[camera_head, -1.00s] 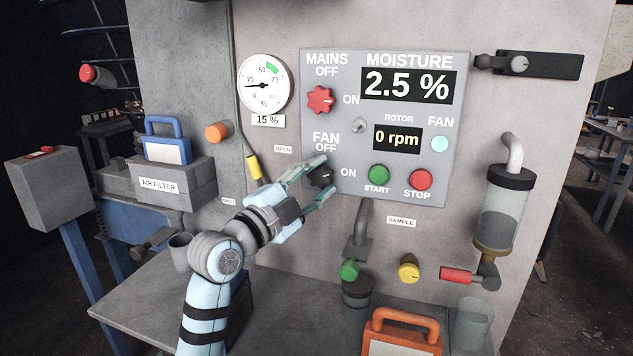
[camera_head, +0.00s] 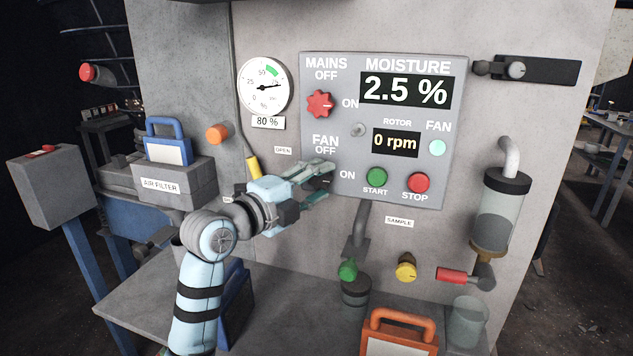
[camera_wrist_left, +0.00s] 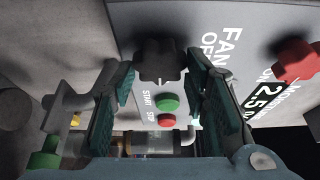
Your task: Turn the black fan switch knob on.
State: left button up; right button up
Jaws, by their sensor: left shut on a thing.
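The black fan knob (camera_wrist_left: 160,58) sits between the fingers of my left gripper (camera_head: 324,180) in the left wrist view. The gripper (camera_wrist_left: 162,88) is shut on it, one finger at each side. In the head view the fingers mostly cover the knob, so its pointing direction cannot be told. The labels FAN OFF and ON stand beside it on the grey panel (camera_head: 455,120). The round FAN lamp (camera_head: 437,148) is pale green. The rotor display (camera_head: 396,143) reads 0 rpm. My right gripper is not in view.
The red mains knob (camera_head: 320,104) is above my gripper. The green start button (camera_head: 377,176) and red stop button (camera_head: 419,183) are to its right. A dial gauge (camera_head: 263,86) with an 80 % label is upper left. A yellow-tipped lever (camera_head: 253,166) hangs close behind my wrist.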

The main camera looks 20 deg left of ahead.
pick_arm(q)
jog(key=o, duration=1)
jog(key=shift+a, duration=0.1)
jog(key=shift+o, duration=0.4)
jog(key=shift+w+a, duration=0.1)
jog(key=shift+w, duration=0.05)
jog(key=shift+s+a, duration=0.15)
jog(key=shift+s, duration=0.3)
jog(key=v, duration=1.1)
jog(key=shift+a, duration=0.1)
